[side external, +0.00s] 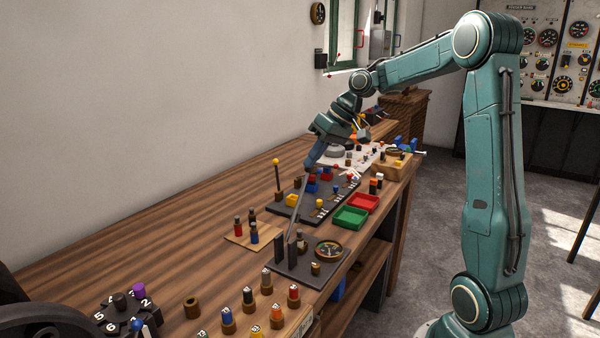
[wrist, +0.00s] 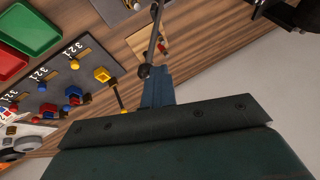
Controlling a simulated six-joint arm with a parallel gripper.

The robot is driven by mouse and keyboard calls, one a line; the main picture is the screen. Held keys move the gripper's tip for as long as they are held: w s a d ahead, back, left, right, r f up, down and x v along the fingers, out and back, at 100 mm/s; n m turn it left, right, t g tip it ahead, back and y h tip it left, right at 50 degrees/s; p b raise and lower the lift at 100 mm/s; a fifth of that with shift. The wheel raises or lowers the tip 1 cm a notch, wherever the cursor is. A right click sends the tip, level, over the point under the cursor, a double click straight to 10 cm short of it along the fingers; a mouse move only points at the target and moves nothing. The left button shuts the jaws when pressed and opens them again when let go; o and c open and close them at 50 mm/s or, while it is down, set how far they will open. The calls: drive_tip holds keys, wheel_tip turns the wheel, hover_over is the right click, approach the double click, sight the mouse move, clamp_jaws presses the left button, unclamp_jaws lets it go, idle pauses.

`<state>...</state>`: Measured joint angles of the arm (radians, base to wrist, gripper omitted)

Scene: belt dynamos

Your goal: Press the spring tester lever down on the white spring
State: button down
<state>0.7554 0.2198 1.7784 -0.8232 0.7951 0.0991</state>
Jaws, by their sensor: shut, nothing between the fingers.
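The spring tester (side external: 283,263) is a dark base plate with two upright dark posts and a round dial (side external: 329,250). Its long grey lever (side external: 299,205) rises steeply from the posts. The lever also shows in the wrist view (wrist: 154,38), ending in a dark knob beside my fingertips. A small pale piece (side external: 301,240) stands by the posts, perhaps the white spring; it is too small to be sure. My gripper (side external: 309,164) is shut and empty at the lever's upper end. In the wrist view its blue fingers (wrist: 156,88) are close to the knob; contact is unclear.
A dark numbered board (side external: 283,214) with coloured blocks lies behind the tester. A green tray (side external: 350,217) and red tray (side external: 363,203) sit to the right. A small wooden board with cylinders (side external: 238,240) is at left. A yellow-knobbed rod (side external: 277,178) stands nearby.

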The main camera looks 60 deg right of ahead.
drive_tip(key=d+f+y, duration=0.3)
drive_tip(key=d+f, duration=0.8)
drive_tip(key=f, duration=0.5)
drive_tip(key=shift+d+f+m, duration=0.15)
drive_tip(key=shift+f+m, duration=0.1)
drive_tip(key=shift+m, duration=0.15)
drive_tip(key=shift+f, duration=0.1)
idle(0.4)
wheel_tip(320, 180, up, 11)
drive_tip(key=s+d, duration=0.2)
drive_tip(key=shift+s+d, duration=0.15)
drive_tip(key=shift+d, duration=0.2)
idle(0.5)
